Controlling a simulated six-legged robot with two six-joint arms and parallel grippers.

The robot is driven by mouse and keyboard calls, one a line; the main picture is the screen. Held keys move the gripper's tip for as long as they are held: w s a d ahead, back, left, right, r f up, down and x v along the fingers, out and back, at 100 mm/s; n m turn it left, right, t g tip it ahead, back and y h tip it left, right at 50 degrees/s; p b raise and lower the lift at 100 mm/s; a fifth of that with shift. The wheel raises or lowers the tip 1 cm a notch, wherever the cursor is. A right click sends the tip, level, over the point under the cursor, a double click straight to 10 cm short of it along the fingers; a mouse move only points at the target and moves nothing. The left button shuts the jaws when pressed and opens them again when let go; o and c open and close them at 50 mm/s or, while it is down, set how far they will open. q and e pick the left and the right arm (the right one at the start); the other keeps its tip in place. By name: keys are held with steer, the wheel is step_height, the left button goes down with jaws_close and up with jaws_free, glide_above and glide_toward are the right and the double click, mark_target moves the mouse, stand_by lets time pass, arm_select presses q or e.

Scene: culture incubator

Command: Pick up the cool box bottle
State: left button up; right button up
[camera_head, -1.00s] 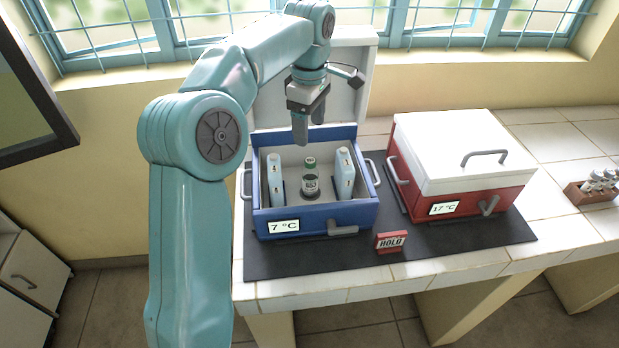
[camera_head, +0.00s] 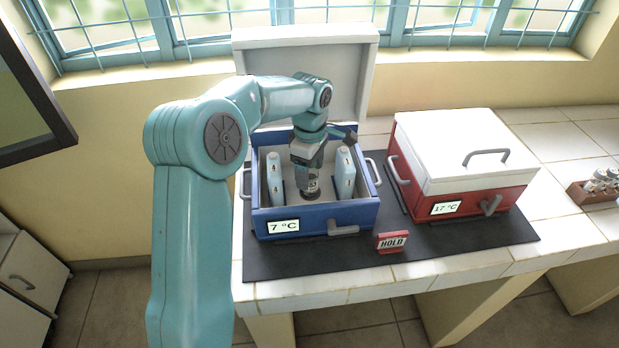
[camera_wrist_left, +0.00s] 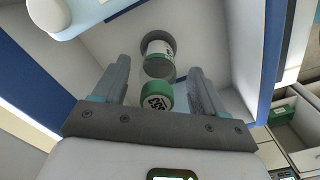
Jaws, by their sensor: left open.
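The bottle (camera_head: 312,188) stands in the open blue cool box (camera_head: 318,217), whose display reads 7 °C. It is clear with a white label; its green cap (camera_wrist_left: 158,97) shows in the left wrist view. My left gripper (camera_head: 307,178) points down into the box at the bottle, hiding the bottle's top in the head view. In the left wrist view the two fingers (camera_wrist_left: 157,84) are open, one on each side of the bottle, with gaps between them and it. My right gripper is not in view.
Pale ice packs (camera_head: 275,180) (camera_head: 345,175) stand on both sides of the bottle. The box's lid (camera_head: 345,75) is raised behind. A closed red box (camera_head: 465,155) reading 17 °C, a HOLD sign (camera_head: 391,242) and a vial rack (camera_head: 595,188) are to the right.

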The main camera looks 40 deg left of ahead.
arm_select(q)
steer(key=shift+w, duration=0.15)
steer(key=shift+f, duration=0.1)
steer(key=c, duration=0.9)
steer(key=shift+c, duration=1.3)
